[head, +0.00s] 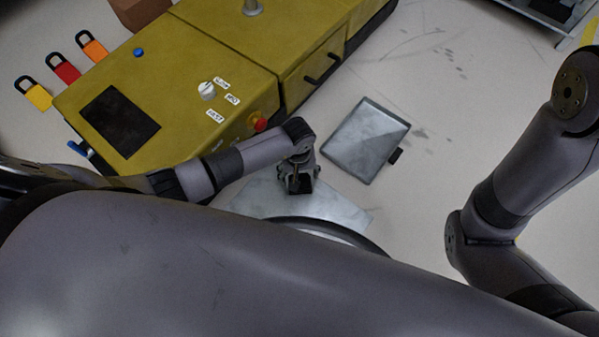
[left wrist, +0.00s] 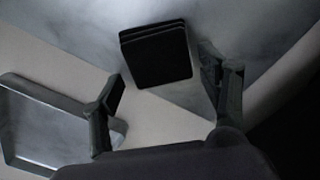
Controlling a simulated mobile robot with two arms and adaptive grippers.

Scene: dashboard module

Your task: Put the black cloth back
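The black cloth is a small, neatly folded dark square (left wrist: 157,55) on a grey metal surface (left wrist: 75,25) in the left wrist view. In the head view it shows as a black patch (head: 300,188) at my left gripper (head: 297,176). In the left wrist view the fingers of my left gripper (left wrist: 164,92) are spread wide, with the cloth just beyond the gap between them. I see no finger closed on it. My right arm stands at the right of the head view, but its gripper is out of frame.
A yellow console (head: 185,75) has a black panel (head: 120,121), a white knob (head: 207,90) and a red button (head: 259,122). A grey metal tray (head: 366,138) lies on the floor right of my left gripper. Coloured padlock-shaped tags line the console's far left. Open floor lies to the right.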

